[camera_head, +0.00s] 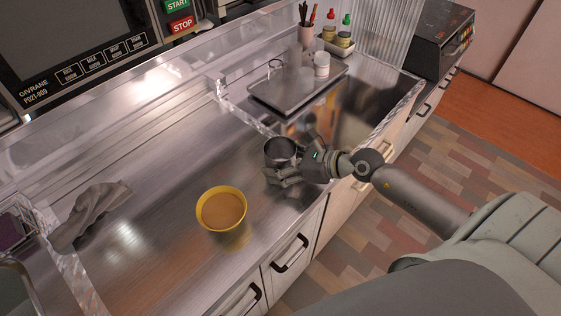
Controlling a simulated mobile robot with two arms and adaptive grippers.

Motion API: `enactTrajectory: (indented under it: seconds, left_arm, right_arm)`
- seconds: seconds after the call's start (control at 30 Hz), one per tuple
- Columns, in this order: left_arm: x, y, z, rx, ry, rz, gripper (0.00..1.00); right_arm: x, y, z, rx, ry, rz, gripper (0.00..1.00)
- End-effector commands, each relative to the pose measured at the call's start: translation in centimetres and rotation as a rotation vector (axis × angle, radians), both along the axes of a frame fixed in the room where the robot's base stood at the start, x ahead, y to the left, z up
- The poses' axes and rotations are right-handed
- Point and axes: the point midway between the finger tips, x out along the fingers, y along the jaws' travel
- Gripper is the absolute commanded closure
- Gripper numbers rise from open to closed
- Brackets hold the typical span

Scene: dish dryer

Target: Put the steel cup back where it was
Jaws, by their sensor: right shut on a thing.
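The steel cup (280,151) is upright in my right gripper (292,163), near the front edge of the steel counter. The gripper's fingers are closed around the cup from the right. I cannot tell whether the cup's base touches the counter. A yellow cup (222,211) with a tan inside stands on the counter to the left of and nearer than the steel cup, apart from it. My left gripper is not in view.
A grey cloth (91,214) lies on the counter at left. A steel tray (283,93) sits behind the steel cup, by the sink (362,111) and a container of utensils (306,41). A machine with START and STOP buttons (181,25) stands at the back. Bare counter lies between cloth and yellow cup.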

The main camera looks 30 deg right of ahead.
Motion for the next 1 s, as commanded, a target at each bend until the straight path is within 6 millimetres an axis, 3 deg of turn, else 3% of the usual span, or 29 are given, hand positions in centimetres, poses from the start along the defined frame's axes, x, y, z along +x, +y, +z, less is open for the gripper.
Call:
enactTrajectory:
  seconds: [0.07, 0.1, 0.27, 0.67, 1.0]
  left_arm:
    - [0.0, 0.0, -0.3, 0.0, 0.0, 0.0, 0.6]
    - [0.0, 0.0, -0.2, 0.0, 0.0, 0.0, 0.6]
    - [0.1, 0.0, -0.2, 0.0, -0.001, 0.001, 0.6]
    - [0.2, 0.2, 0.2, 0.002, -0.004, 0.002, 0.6]
    - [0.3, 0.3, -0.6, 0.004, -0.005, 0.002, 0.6]
  right_arm:
    - [0.0, 0.0, -0.3, 0.001, -0.001, 0.0, 0.68]
    - [0.0, 0.0, -0.3, 0.0, 0.0, 0.0, 0.31]
    - [0.0, 0.0, -0.3, -0.001, 0.001, 0.0, 0.11]
    - [0.0, 0.0, 0.2, -0.001, -0.001, 0.0, 0.11]
    - [-3.2, -2.4, 1.6, -0.003, 0.004, 0.0, 0.11]
